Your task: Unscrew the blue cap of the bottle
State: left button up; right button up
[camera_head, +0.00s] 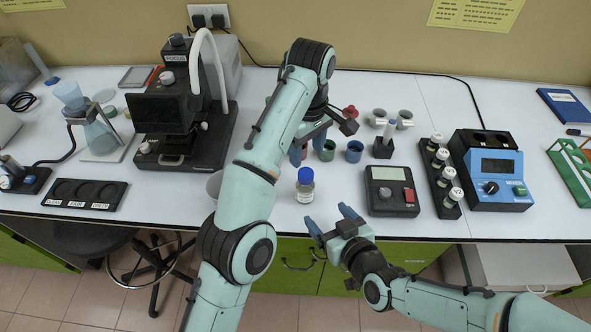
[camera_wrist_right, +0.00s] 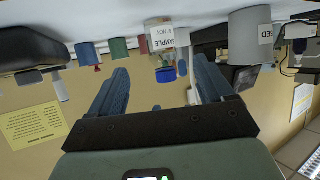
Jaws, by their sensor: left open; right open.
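A small clear bottle (camera_head: 305,194) with a white label and a blue cap (camera_head: 306,175) stands upright near the table's front edge. In the right wrist view, which is upside down, the bottle (camera_wrist_right: 160,35) shows its label, with the blue cap (camera_wrist_right: 166,75) below. My left gripper (camera_head: 308,147) is open, just behind the bottle and above the table; my left arm partly hides it. My right gripper (camera_head: 330,219) is open and empty, in front of the bottle at the table edge. Its fingers (camera_wrist_right: 160,70) appear either side of the bottle in the wrist view, apart from it.
Behind the bottle are a green cup (camera_head: 325,151) and a blue cup (camera_head: 354,152). A black meter (camera_head: 391,190) stands to the right, a vial rack (camera_head: 440,180) and blue mixer (camera_head: 490,170) beyond it. A black microscope-like device (camera_head: 180,110) stands left. A grey cup (camera_head: 214,185) is partly behind my left arm.

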aim_at(309, 194)
pick_arm(q)
jog(key=shift+w+r, duration=0.1)
jog(key=shift+r, duration=0.15)
pick_arm(e)
jog(key=shift+w+a+r, duration=0.15)
jog(key=shift+w, duration=0.05)
pick_arm(q)
jog(key=shift+r, duration=0.1)
pick_arm(e)
jog(key=shift+w, duration=0.1)
pick_arm(q)
jog(key=shift+s, duration=0.25)
pick_arm(e)
jog(key=shift+w+a, duration=0.15)
jog(key=shift+w, duration=0.05)
jog(key=x, duration=1.2)
jog(key=shift+w+a, duration=0.1)
